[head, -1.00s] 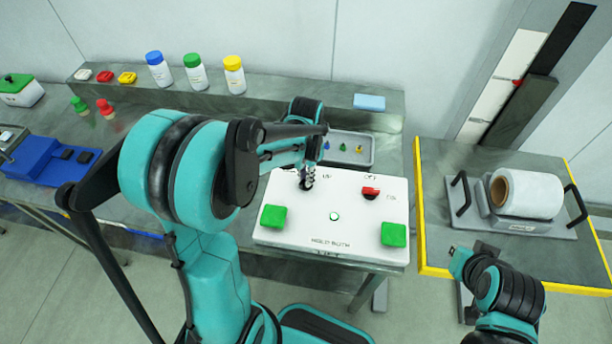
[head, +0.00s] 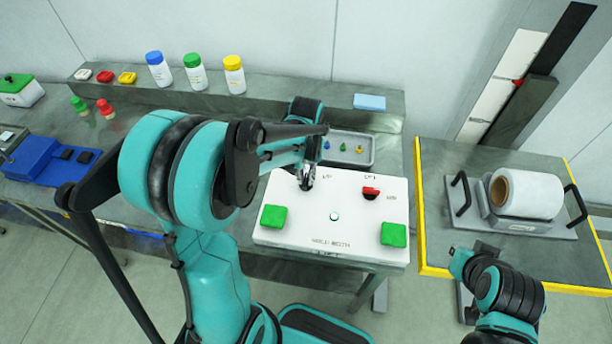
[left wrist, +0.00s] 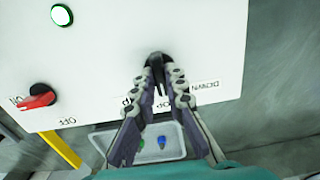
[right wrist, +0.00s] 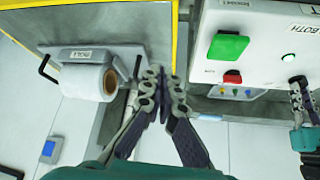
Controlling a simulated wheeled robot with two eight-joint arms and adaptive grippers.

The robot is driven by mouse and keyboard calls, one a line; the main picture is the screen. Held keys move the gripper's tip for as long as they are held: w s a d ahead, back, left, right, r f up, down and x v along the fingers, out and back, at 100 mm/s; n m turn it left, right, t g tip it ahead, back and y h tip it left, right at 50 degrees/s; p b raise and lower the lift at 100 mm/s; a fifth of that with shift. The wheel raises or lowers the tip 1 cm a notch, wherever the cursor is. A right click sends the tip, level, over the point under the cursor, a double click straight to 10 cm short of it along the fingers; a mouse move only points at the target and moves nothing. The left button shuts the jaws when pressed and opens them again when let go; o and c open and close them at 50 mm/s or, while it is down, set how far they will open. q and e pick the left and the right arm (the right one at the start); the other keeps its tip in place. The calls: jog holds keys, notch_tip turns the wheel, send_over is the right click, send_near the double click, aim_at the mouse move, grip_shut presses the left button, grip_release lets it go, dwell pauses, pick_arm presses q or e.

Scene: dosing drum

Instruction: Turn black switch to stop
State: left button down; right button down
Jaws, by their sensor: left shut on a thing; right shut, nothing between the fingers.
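The black switch (left wrist: 158,60) is on the white control panel (left wrist: 105,55), with DOWN, STOP and UP labels beside it, partly covered. My left gripper (left wrist: 160,78) is shut on the black switch; the fingertips hide much of its knob. In the head view the left gripper (head: 306,184) is at the panel's upper left and hides the switch. My right gripper (right wrist: 163,82) is shut and empty, off to the right, apart from the panel.
The panel also bears a red switch (head: 371,193), a green left button (head: 273,217), a green right button (head: 394,234) and a lit green lamp (head: 334,216). A grey tray (head: 365,150) is behind it. A white roll (head: 526,194) lies on a yellow-edged platform (head: 422,230).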

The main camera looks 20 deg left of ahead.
dwell(0.4)
pick_arm(q)
jog(key=c, duration=1.6)
grip_release()
jog(key=shift+o, duration=0.2)
notch_tip(320, 180, up, 12)
jog(key=m+t+b, duration=0.1)
jog(key=t, duration=0.3)
send_near(306, 179)
jog(key=s+d+r, duration=0.3)
jog(key=r, duration=0.1)
jog(key=s+d+f+m+t, duration=0.1)
jog(key=s+d+f+t, duration=0.1)
jog(key=s, duration=0.3)
jog(key=shift+f+m+t+b, duration=0.35)
jog(key=shift+f+m+t, duration=0.1)
jog(key=shift+t, duration=0.15)
